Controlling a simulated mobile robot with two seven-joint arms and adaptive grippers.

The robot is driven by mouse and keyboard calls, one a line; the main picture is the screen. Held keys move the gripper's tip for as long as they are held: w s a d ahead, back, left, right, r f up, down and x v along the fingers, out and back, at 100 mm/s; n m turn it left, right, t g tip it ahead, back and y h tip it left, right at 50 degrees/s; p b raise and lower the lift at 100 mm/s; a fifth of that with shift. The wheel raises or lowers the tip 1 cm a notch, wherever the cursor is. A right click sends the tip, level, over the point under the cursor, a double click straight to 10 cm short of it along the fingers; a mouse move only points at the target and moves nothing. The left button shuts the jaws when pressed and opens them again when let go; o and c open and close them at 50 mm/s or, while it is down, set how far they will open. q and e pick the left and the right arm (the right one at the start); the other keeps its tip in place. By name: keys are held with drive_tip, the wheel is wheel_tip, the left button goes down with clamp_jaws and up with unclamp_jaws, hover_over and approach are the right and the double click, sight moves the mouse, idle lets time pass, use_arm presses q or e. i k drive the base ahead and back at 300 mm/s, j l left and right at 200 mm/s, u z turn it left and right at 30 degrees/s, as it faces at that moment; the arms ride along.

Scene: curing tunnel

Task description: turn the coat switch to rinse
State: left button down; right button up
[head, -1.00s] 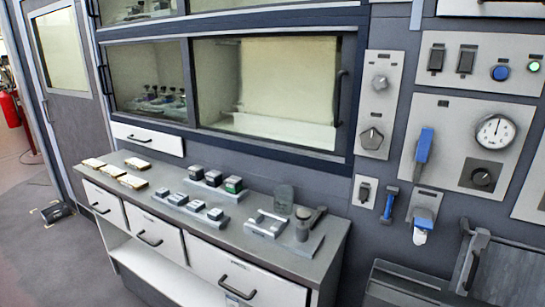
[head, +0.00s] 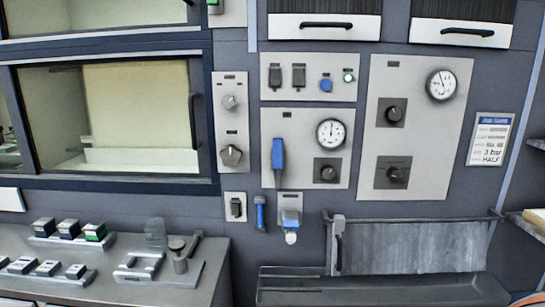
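No switch label can be read, so I cannot tell which control is the coat switch. The narrow left panel (head: 230,128) carries a round grey knob (head: 230,102) and a larger dark faceted knob (head: 231,155) below it. The middle panel has a gauge (head: 330,133), a blue lever (head: 279,155) and a black knob (head: 327,173). The tall right panel has an upper black knob (head: 393,112) and a lower black knob (head: 394,176). Two dark rocker-like switches (head: 287,76) sit on the top panel. Neither of my grippers is in view.
A counter (head: 205,250) with small blocks and a stand juts out at the lower left. A trough (head: 380,288) and a grey hanging sheet (head: 415,248) stand below the panels. A shelf edge (head: 530,222) juts in at the right.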

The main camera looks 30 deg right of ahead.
sight(393, 173)
drive_tip(key=z, duration=1.8)
